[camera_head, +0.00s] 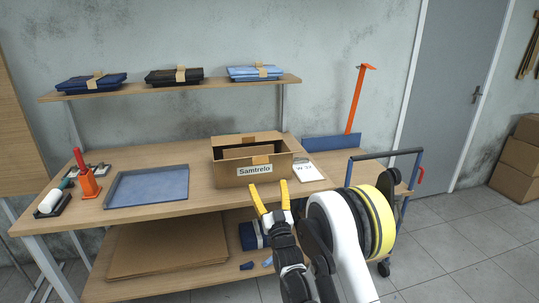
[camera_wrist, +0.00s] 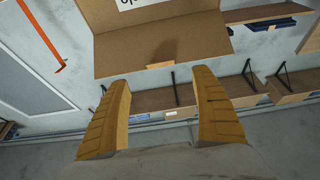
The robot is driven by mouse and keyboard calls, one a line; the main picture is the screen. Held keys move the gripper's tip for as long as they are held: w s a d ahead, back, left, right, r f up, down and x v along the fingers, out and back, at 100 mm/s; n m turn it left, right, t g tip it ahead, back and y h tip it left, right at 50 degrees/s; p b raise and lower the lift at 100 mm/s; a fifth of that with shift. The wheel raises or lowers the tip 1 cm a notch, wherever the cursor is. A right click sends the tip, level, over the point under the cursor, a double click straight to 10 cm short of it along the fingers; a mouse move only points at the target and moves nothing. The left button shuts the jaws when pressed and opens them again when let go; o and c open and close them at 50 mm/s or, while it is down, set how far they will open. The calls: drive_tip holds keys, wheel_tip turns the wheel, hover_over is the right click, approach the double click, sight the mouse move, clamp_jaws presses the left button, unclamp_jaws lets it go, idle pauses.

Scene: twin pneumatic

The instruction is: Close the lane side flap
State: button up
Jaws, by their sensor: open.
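An open cardboard box (camera_head: 228,178) labelled "Samtrelo" stands on the workbench, its dark inside partly visible. Its near flap (camera_head: 235,161), with a tan tab, is at the top of the labelled face. The wrist view, seen upside down, shows this flap (camera_wrist: 125,55) beyond my fingers, its tabbed edge towards me and a shadow on it. I cannot tell its exact angle, or which flap is the lane side one. My gripper (camera_head: 270,203) has yellow fingers, open and empty, in front of the box and apart from it. The fingers also show in the wrist view (camera_wrist: 160,100).
A blue tray (camera_head: 150,188) lies left of the box; a white card (camera_head: 308,172) lies to its right. An orange holder (camera_head: 89,184) stands at the left. A shelf (camera_head: 215,84) with folded cloths hangs above.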

sight(261, 163)
drive_tip(key=b+x, duration=0.3)
drive_tip(key=x, duration=0.7)
drive_tip(key=shift+w+a+r, duration=0.1)
drive_tip(key=shift+w, duration=0.25)
drive_tip(key=c, duration=1.4)
